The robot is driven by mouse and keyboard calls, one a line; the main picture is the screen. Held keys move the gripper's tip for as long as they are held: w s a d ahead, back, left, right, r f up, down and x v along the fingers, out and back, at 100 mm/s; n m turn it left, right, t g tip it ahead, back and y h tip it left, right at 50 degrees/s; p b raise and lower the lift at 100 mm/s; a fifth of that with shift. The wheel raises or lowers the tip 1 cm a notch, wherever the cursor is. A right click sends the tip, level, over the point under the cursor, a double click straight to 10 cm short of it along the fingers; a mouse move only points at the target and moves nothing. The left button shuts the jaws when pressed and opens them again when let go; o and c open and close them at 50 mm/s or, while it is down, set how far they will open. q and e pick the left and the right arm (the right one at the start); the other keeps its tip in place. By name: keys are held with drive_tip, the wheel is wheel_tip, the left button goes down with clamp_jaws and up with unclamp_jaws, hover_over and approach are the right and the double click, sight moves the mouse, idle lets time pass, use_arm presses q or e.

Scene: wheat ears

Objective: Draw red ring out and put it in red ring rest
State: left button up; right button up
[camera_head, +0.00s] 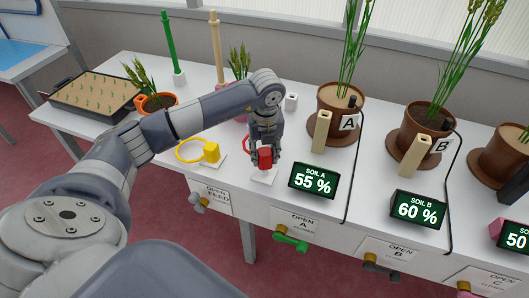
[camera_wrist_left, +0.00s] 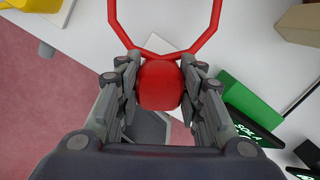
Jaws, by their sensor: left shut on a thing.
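The red ring (camera_wrist_left: 217,22) has a thin red loop and a chunky red grip block (camera_wrist_left: 160,85). In the left wrist view my left gripper (camera_wrist_left: 160,88) is shut on that block, one finger on each side. In the head view my left gripper (camera_head: 264,155) points down over the front of the table, with the red block (camera_head: 265,157) between its fingers. A small white plate (camera_head: 264,177), which may be the red ring rest, lies just below it. I cannot tell whether the block touches the plate. Most of the loop is hidden behind the gripper in the head view. My right gripper is not in view.
A yellow ring (camera_head: 180,151) with a yellow block lies left of the gripper. The SOIL A display (camera_head: 313,181) stands close on the right. Potted wheat plants (camera_head: 338,112) and a beige block (camera_head: 321,131) stand farther right. Valves (camera_head: 290,242) line the table front.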

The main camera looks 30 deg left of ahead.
use_arm(q)
drive_tip(key=shift+f, duration=0.2)
idle(0.4)
drive_tip(key=shift+f+b, duration=1.7)
drive_tip(key=shift+f, duration=0.35)
drive_tip(key=o, duration=1.2)
drive_tip(key=shift+r, duration=0.1)
drive_tip(key=shift+c, duration=0.2)
